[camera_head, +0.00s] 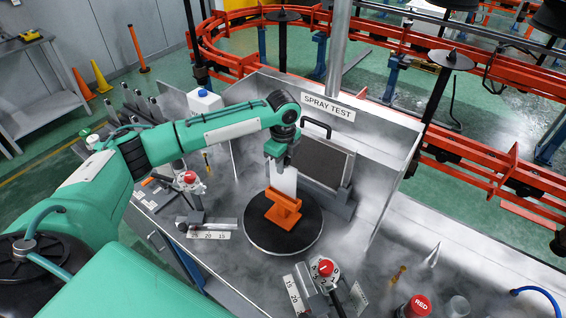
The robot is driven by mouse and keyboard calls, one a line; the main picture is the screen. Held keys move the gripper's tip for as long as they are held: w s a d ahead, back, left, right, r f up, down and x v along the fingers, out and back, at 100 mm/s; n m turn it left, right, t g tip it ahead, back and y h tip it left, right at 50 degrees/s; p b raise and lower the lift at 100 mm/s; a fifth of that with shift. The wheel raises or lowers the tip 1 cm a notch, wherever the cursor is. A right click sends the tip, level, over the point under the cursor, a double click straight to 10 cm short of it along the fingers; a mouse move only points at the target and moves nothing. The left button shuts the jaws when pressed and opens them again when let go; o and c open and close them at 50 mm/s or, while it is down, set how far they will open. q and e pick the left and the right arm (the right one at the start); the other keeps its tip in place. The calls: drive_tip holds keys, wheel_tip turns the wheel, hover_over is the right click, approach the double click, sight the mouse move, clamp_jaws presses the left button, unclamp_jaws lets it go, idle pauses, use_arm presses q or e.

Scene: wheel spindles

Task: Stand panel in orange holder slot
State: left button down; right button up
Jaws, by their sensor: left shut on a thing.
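A white panel (284,179) hangs upright below my left gripper (282,160), which is shut on its top edge. The orange holder (284,210) stands on a round black turntable (262,238). The panel's lower end meets the holder's top in the picture; I cannot tell whether it sits inside the slot or just above or behind it. The holder's slot is not clearly visible. My right gripper is not in view.
A grey filter box with a black handle (322,162) stands just behind the turntable, before the "SPRAY TEST" wall (375,125). Red-knobbed spray fixtures stand left (190,178) and front (325,268). A red-capped container (415,306) stands front right. The bench right of the turntable is mostly clear.

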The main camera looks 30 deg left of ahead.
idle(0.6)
use_arm(q)
drive_tip(key=shift+f, duration=1.8)
drive_tip(key=c, duration=1.3)
unclamp_jaws()
drive_tip(key=shift+b, duration=0.3)
wheel_tip(320, 180, up, 13)
drive_tip(key=b, duration=0.5)
drive_tip(key=shift+f, duration=0.15)
drive_tip(key=shift+r, duration=0.55)
